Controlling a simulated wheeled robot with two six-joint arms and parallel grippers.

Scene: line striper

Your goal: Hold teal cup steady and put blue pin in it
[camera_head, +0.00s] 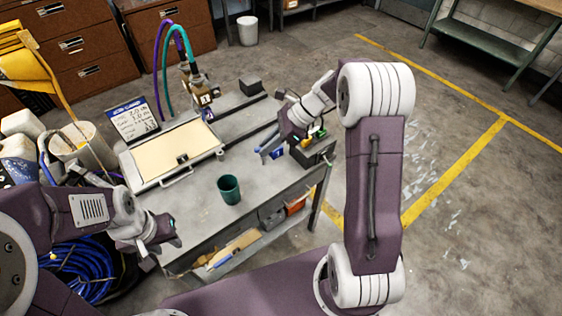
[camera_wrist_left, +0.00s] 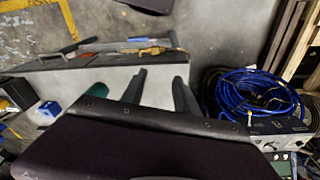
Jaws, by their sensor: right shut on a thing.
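The teal cup (camera_head: 229,190) stands upright on the grey table, near its front edge. It also shows in the left wrist view (camera_wrist_left: 97,90), partly hidden by my gripper's body. My left gripper (camera_head: 172,232) is open and empty, left of and nearer than the cup, not touching it. Its two fingers (camera_wrist_left: 160,88) stand apart in the left wrist view. My right gripper (camera_head: 266,151) is at the table's right side, beyond and right of the cup. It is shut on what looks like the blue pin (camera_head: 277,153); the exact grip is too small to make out.
A dark box (camera_head: 318,150) with coloured pieces sits at the table's right edge. A flat cream panel (camera_head: 172,152) and a small sign (camera_head: 132,119) lie left of and behind the cup. A lower shelf (camera_head: 225,258) holds tools. A blue hose coil (camera_head: 80,268) is at left.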

